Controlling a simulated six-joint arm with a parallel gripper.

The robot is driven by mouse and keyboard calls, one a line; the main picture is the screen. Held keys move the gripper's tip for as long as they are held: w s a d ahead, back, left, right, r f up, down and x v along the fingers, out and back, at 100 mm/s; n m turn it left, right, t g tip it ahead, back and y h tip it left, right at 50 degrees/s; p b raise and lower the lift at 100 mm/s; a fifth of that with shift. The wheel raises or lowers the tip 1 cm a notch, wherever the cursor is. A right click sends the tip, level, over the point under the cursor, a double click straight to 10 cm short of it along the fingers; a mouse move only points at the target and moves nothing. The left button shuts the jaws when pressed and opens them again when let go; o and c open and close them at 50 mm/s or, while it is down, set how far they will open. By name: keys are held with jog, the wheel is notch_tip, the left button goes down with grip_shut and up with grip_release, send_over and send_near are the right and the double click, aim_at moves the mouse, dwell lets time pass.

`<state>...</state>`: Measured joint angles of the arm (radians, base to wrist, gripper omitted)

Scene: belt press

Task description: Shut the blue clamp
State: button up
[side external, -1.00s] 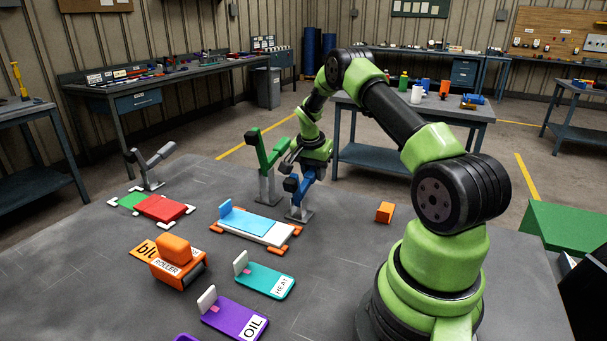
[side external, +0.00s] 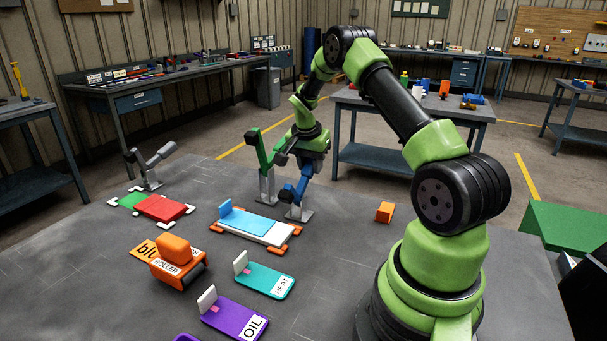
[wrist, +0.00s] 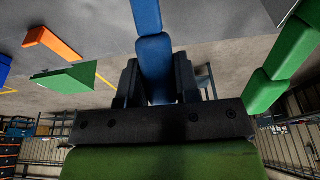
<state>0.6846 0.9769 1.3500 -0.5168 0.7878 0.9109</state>
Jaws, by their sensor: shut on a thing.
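The blue clamp (side external: 299,194) stands on a grey base plate behind the belt bed, next to the green clamp (side external: 265,160). Its lever slants up to the right in the side view. My gripper (side external: 306,168) is at the upper end of this lever. In the wrist view, the blue lever (wrist: 155,62) lies between the two dark fingers of my gripper (wrist: 157,88), which are shut on it. The green clamp's arm (wrist: 281,62) also shows at the right there. The clamp's hinge is hard to make out.
A light blue pad on a white belt (side external: 274,234) lies in front of the clamps. An orange block (side external: 385,212) sits to the right. A grey clamp (side external: 150,166) stands at the left. The orange roller tool (side external: 175,262), teal HEAT plate (side external: 264,280) and purple OIL plate (side external: 234,315) lie nearer.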

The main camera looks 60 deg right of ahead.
aim_at(306, 172)
jog(key=shift+a+r, duration=0.4)
jog(key=shift+a, duration=0.2)
jog(key=shift+a+r, duration=0.35)
jog(key=shift+a, duration=0.2)
jog(key=shift+a+r, duration=0.3)
jog(key=shift+a, duration=0.5)
jog(key=shift+a+r, duration=0.25)
jog(key=shift+a, duration=0.95)
jog(key=shift+a+f, duration=0.1)
jog(key=shift+a, duration=1.2)
jog(key=o, duration=0.7)
jog(key=shift+c, duration=0.2)
